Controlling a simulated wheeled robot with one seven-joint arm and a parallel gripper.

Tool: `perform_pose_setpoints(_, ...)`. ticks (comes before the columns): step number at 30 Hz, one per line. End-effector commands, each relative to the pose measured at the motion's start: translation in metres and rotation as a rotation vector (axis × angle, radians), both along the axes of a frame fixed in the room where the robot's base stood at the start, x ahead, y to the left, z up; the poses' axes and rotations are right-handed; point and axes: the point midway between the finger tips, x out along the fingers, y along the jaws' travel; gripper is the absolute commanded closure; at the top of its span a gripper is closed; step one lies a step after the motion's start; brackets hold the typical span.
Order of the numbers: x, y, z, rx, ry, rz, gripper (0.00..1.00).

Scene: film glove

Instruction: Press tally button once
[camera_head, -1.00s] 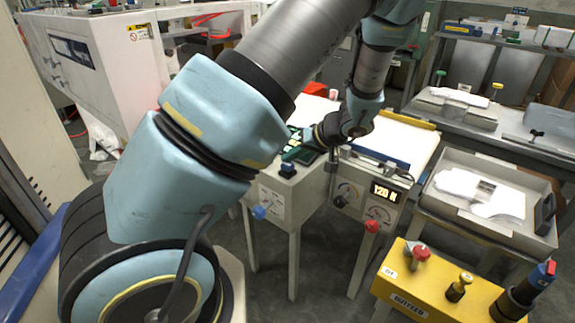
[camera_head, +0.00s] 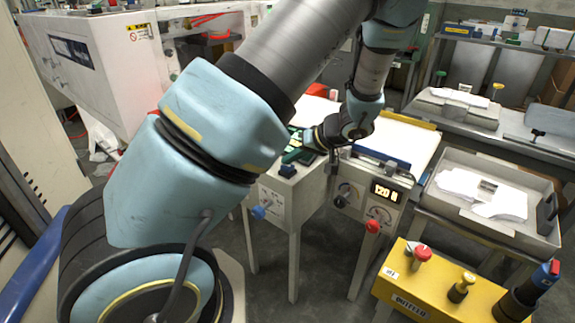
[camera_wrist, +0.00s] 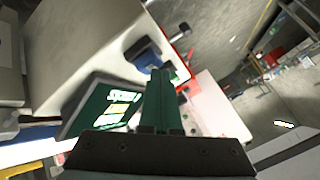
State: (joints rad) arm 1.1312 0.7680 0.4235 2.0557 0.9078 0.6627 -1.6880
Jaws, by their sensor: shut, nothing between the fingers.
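A dark blue button (camera_head: 287,170) stands on the near left corner of a pale machine (camera_head: 312,185). In the wrist view the blue button (camera_wrist: 146,56) is just beyond and left of the fingertips. A green box with a lit display (camera_wrist: 110,110) lies left of the fingers. No label reading "tally" is legible, so I cannot tell for sure which part is the tally button. My gripper (camera_wrist: 161,76) has its green fingers shut and empty. In the head view my gripper (camera_head: 291,157) is low over the machine top, close behind the button; contact cannot be told.
Right of the button, the machine front carries a "120" display (camera_head: 386,193) and a red knob (camera_head: 373,226). A blue knob (camera_head: 259,212) is on the left front. A yellow outfeed box (camera_head: 425,290) and a grey tray (camera_head: 485,237) stand to the right.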

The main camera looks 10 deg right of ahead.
Motion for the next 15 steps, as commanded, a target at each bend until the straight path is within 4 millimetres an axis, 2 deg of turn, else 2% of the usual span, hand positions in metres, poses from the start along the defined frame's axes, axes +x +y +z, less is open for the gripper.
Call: perform_pose_setpoints(15,-0.0002,0.0002,0.0037,0.0,0.0,0.0,1.0)
